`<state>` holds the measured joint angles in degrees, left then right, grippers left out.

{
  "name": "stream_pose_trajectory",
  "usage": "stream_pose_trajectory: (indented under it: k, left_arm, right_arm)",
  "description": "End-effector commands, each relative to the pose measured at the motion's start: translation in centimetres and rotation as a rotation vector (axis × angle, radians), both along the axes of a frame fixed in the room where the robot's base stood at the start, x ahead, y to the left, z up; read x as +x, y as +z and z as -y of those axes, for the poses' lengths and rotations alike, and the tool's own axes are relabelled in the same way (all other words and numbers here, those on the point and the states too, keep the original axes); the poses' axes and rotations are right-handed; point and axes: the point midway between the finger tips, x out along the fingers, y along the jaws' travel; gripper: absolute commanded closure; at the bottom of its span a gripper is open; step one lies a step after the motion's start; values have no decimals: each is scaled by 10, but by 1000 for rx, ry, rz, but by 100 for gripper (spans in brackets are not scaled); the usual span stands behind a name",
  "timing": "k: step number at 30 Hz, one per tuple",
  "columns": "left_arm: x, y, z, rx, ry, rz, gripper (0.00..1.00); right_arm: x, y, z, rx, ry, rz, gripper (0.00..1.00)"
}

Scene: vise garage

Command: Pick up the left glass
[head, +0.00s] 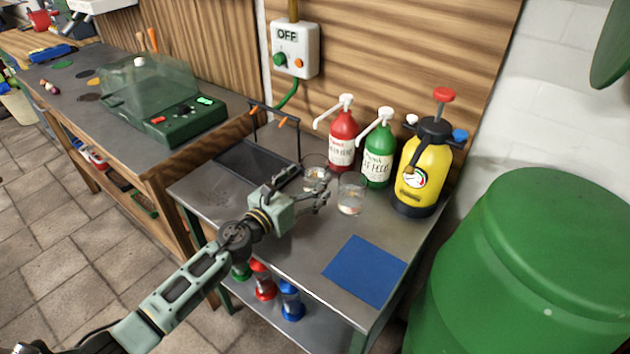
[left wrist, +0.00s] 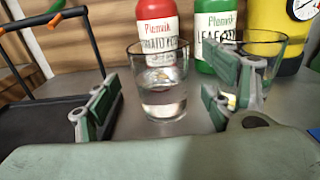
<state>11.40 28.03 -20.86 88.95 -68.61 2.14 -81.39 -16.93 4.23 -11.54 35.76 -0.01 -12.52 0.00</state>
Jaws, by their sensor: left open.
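The left glass (head: 316,174) is clear, upright and stands on the metal table in front of the red pump bottle. My left gripper (head: 305,190) is open just in front of it and partly covers it in the head view. In the left wrist view the left glass (left wrist: 163,98) shows between the two spread fingers of my gripper (left wrist: 165,82), with a gap on both sides. The right glass (head: 351,197) stands to its right; one finger partly hides the right glass (left wrist: 262,62) in the left wrist view. My right gripper does not show.
A red bottle (head: 342,140), a green bottle (head: 378,160) and a yellow sprayer (head: 421,175) stand behind the glasses. A dark tray (head: 240,165) with an upright handle lies left. A blue mat (head: 365,270) lies front right. A green barrel (head: 530,270) stands right of the table.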

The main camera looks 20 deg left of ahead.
Motion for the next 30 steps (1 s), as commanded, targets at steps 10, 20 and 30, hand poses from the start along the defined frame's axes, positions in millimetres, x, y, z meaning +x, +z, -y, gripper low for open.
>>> stream_pose_trajectory:
  k: [10, 20, 30]
  left_arm:
    - [33, 1, 13, -1, -1, 1, 25]
    - [33, 1, 12, -1, -1, 1, 38]
    - [33, 1, 12, -1, -1, 1, 68]
  right_arm:
    - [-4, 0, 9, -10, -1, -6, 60]
    - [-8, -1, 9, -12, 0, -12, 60]
    - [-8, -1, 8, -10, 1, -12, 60]
